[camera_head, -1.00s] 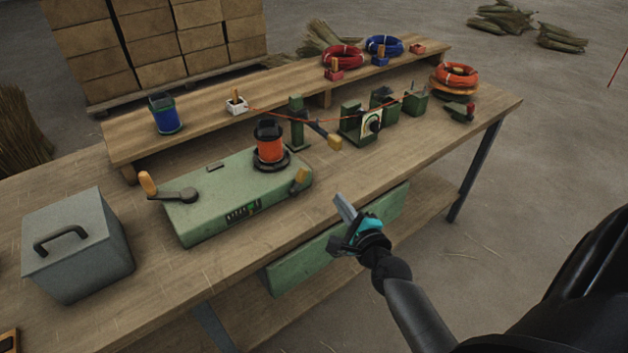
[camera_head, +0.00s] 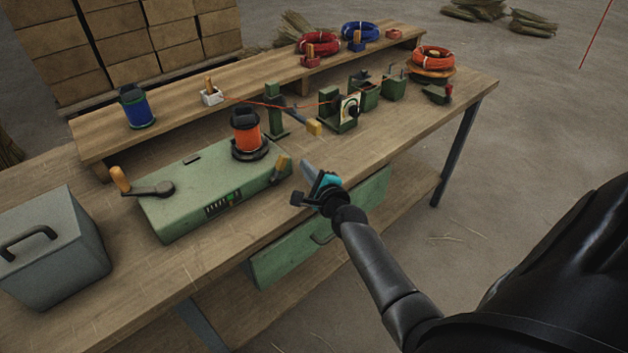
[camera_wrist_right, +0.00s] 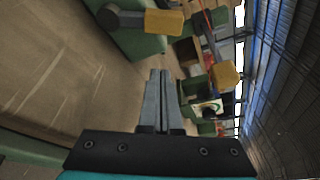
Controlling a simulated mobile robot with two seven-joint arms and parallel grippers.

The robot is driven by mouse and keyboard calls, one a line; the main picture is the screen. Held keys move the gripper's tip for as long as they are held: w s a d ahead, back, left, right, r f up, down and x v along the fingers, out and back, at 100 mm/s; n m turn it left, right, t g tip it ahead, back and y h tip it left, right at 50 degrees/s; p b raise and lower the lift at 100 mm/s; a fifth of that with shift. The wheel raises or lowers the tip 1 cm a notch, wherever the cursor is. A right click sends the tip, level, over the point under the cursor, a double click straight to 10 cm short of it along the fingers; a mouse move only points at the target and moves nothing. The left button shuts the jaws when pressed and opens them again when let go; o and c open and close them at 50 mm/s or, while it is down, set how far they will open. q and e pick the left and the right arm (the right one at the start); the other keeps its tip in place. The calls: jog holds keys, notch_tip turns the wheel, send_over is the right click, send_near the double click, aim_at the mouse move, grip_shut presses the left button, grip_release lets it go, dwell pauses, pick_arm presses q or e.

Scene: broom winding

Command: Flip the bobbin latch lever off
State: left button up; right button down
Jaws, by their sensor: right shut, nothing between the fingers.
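The green winder (camera_head: 190,213) stands on the bench with an orange bobbin (camera_head: 247,138) upright on its spindle. A short lever with a yellow handle (camera_head: 281,166), which looks like the bobbin latch lever, sits at the winder's right end, its handle tilted up. This lever also shows at the top of the right wrist view (camera_wrist_right: 163,22). My right gripper (camera_head: 306,168) is just right of the lever, apart from it, over the bench's front edge. Its fingers (camera_wrist_right: 163,85) are together and empty. My left gripper is not in view.
A crank with an orange knob (camera_head: 120,180) is on the winder's left. A yellow-ended guide arm (camera_head: 313,127) reaches out behind my right gripper. A red wire runs through the green guides. A grey lidded box (camera_head: 50,260) stands at the left; a green drawer (camera_head: 300,250) hangs below the bench.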

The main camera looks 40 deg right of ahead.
aim_at(282, 163)
jog(key=shift+w+a+r+p, duration=0.1)
jog(key=shift+a+r+p, duration=0.35)
jog(key=shift+a, duration=0.2)
jog(key=shift+a+r+p, duration=0.35)
jog(key=shift+a+p, duration=0.1)
jog(key=shift+a, duration=0.15)
jog(key=shift+a+r, duration=0.15)
jog(key=shift+a, duration=0.3)
jog(key=shift+a+r+n, duration=0.15)
jog(key=shift+r+n, duration=0.05)
jog(key=shift+n, duration=0.2)
